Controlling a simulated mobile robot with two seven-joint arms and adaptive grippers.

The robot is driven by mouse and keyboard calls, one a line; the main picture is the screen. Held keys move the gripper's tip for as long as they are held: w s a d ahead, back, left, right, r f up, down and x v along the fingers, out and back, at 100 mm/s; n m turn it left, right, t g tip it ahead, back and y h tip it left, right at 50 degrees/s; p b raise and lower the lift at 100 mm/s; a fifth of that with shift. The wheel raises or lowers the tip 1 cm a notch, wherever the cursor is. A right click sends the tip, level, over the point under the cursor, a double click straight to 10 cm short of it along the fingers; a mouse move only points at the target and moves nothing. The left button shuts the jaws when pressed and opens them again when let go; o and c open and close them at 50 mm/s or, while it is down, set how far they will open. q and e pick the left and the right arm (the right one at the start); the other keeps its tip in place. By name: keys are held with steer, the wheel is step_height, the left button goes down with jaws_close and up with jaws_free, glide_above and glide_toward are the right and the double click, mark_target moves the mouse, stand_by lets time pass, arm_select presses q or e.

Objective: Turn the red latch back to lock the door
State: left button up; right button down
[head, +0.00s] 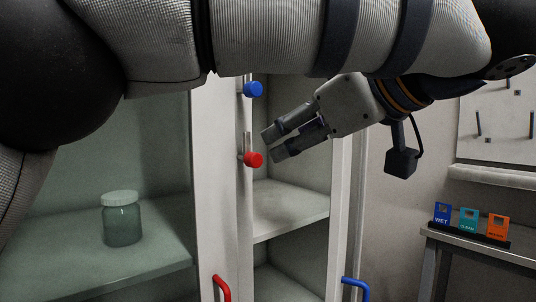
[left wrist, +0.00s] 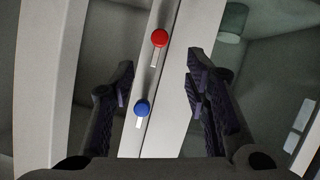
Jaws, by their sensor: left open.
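The red latch (head: 253,159) is a round knob on a short stem on the pale upright post of the cabinet front. It also shows in the left wrist view (left wrist: 160,38), its stem pointing down the picture. A blue latch (head: 253,89) sits above it in the head view and nearer the gripper's base in the left wrist view (left wrist: 142,108). My left gripper (head: 274,144) is open and empty, its fingertips just right of the red latch and apart from it. In the left wrist view, the latches lie between the finger lines. My right gripper is not in view.
A red handle (head: 222,287) and a blue handle (head: 355,287) are low on the cabinet front. A jar (head: 121,218) stands on a shelf behind glass. My arm crosses the top. Coloured tags (head: 469,220) stand on a side table at right.

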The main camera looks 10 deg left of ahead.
mark_target(257, 157)
arm_select(q)
steer(key=x, duration=1.1)
steer(key=shift+w+a+f, duration=0.1)
steer(key=shift+w+f, duration=0.05)
steer(key=shift+w, duration=0.05)
jaws_close()
